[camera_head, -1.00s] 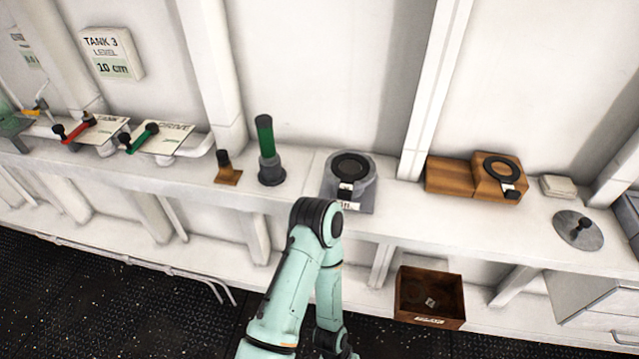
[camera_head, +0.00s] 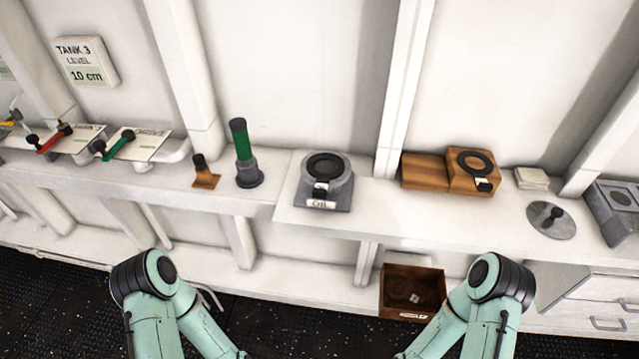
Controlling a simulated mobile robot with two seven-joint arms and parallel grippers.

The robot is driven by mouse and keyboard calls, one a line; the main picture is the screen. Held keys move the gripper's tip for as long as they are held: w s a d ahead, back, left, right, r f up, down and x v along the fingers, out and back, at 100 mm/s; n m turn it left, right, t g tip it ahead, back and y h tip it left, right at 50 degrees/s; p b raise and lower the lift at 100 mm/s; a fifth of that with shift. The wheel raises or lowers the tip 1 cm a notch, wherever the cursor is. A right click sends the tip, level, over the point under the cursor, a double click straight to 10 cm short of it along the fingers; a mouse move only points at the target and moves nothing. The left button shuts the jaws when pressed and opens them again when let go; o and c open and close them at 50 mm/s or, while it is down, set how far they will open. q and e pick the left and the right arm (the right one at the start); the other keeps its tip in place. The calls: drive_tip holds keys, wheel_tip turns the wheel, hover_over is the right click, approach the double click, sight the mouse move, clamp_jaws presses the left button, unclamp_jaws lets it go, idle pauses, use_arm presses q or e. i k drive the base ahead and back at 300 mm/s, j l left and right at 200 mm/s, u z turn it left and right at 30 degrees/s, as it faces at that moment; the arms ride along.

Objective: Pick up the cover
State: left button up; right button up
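A flat round grey cover (camera_head: 540,228) with a dark knob on top lies on the white shelf at the right. It lies between a small stack of pale cloths or pads and a grey box unit. My two arms show at the bottom of the view, left and right of the middle, well below and apart from the cover. Both of my grippers are out of the picture.
A grey unit labelled "Oil" (camera_head: 338,192) with a black ring stands mid-shelf. A wooden block (camera_head: 425,172) with a ringed part is right of it. An open brown box (camera_head: 384,290) sits below.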

sight(550, 220)
drive_tip(key=z, duration=1.65)
drive_tip(key=l+u, duration=0.1)
drive_tip(key=u, duration=0.25)
drive_tip(key=l+u, duration=0.1)
drive_tip(key=u, duration=0.25)
drive_tip(key=l+u, duration=0.1)
drive_tip(key=u, duration=0.25)
drive_tip(key=l+u, duration=0.35)
drive_tip(key=l, duration=0.15)
drive_tip(key=k+l+u, duration=0.1)
drive_tip(key=l+u, duration=0.2)
drive_tip(key=l, duration=0.15)
